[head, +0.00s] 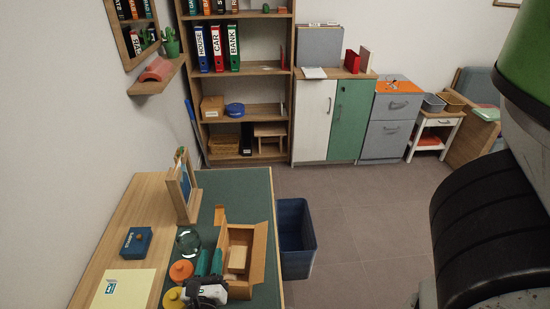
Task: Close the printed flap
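An open cardboard box (259,254) stands on the green desk mat near the right edge of the desk. Its flaps stand up or out, and a pale block (238,257) shows inside. I cannot make out print on any flap, so I cannot tell which one is printed. A white and black part that looks like my gripper (209,264) is at the bottom, at the box's near left corner. Two dark teal finger-like parts point away from it beside the box's left wall. Whether they touch the box, and how far they are apart, is unclear.
Jars with an orange lid (181,270) and a yellow lid (173,299), and a glass bowl (188,241), crowd the box's left side. A wooden frame (183,187) stands behind. A blue bin (295,238) is right of the desk. Floor (365,225) beyond is clear.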

